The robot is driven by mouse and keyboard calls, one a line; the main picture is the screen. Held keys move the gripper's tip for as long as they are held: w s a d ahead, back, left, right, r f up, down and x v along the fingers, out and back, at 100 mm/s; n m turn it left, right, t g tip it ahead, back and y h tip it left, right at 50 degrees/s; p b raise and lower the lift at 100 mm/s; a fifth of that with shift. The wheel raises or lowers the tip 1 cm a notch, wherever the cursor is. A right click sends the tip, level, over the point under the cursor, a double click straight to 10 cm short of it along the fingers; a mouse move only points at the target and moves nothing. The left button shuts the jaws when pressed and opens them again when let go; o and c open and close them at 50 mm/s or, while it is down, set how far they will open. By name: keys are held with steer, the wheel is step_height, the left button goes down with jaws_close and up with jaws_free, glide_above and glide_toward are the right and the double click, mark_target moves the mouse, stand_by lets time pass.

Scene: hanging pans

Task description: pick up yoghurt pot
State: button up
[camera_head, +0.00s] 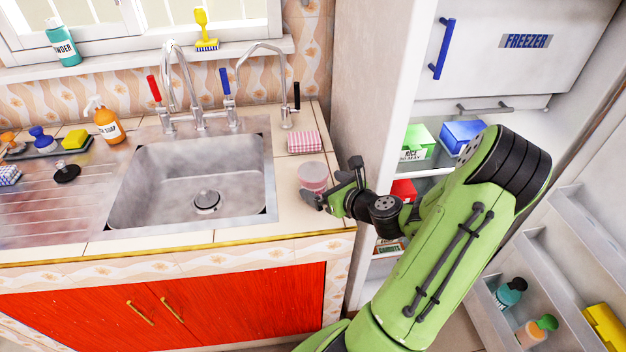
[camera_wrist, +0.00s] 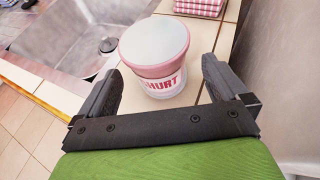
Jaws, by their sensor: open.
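The yoghurt pot (camera_head: 312,177) is a small pink and white tub with a pale lid. It stands upright on the tiled counter, right of the sink. It also shows in the wrist view (camera_wrist: 158,58), with its lettering facing me. My gripper (camera_head: 332,187) is open at the pot's right side. In the wrist view my gripper's fingers (camera_wrist: 162,84) point toward the pot, one to each side. The pot lies between and slightly beyond the fingertips, and I cannot tell whether either finger touches it.
The sink (camera_head: 190,180) is left of the pot, and a folded checked cloth (camera_head: 304,142) lies behind it. The open fridge, with green (camera_head: 418,143) and blue (camera_head: 463,135) boxes, is to the right. The counter's front edge (camera_head: 200,246) is close to the pot.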

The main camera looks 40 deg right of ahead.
steer(key=b+x, duration=0.1)
steer(key=x, duration=0.4)
steer(key=shift+w+a, duration=0.1)
steer(key=shift+w, duration=0.05)
steer(key=shift+c, duration=0.8)
steer(key=shift+r, duration=0.1)
steer(key=c, duration=0.9)
